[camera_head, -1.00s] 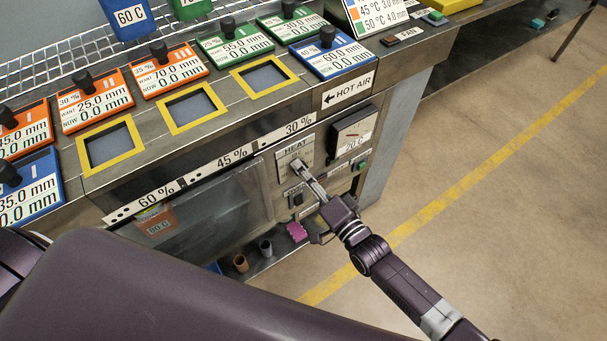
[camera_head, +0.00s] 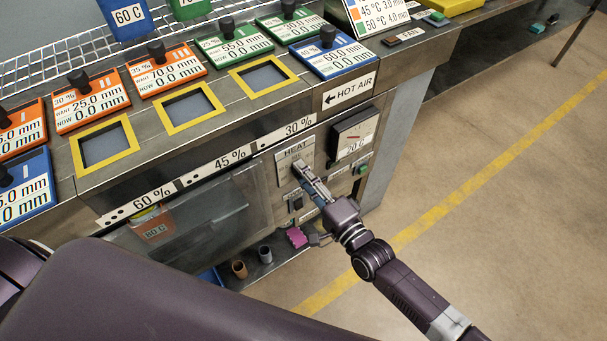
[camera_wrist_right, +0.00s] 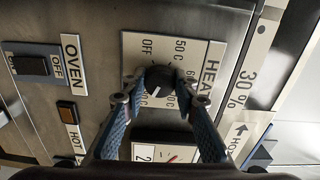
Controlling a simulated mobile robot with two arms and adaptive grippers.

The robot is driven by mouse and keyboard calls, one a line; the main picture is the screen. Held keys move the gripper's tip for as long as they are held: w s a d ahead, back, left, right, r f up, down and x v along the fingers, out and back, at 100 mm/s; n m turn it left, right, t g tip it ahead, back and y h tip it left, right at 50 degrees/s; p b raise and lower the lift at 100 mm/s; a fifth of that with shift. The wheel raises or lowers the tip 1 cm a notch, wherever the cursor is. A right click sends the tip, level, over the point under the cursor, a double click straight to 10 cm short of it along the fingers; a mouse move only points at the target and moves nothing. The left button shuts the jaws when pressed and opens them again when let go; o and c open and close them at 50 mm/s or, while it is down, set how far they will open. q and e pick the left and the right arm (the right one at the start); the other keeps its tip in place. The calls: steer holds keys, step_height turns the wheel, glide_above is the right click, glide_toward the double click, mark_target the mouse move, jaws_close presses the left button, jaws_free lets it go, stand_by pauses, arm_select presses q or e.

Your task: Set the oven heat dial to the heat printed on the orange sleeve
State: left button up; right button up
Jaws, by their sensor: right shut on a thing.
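The black heat dial (camera_wrist_right: 159,84) sits on a white HEAT plate (camera_wrist_right: 190,60) marked OFF, 50 C and 60; further marks are hidden by a finger. The plate also shows on the oven front in the head view (camera_head: 286,158). My right gripper (camera_wrist_right: 160,80) is shut on the dial, one finger on each side; in the head view it reaches the dial from the lower right (camera_head: 302,172). A pale line shows on the dial, but its exact setting is unclear. The orange sleeve (camera_head: 157,227) is behind the oven glass and seems to read 80 C. My left gripper is out of view.
A temperature gauge (camera_head: 354,134) marked 20 C is right of the dial. The oven switch (camera_wrist_right: 30,65) and a brown button (camera_wrist_right: 67,112) are near it. A pink object (camera_head: 296,237) and small cups (camera_head: 239,268) lie below. The floor at the right is clear.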

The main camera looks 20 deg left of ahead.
steer(key=shift+f, duration=0.15)
steer(key=o, duration=1.1)
steer(key=shift+o, duration=0.2)
steer(key=shift+d, duration=0.1)
steer(key=v, duration=1.2)
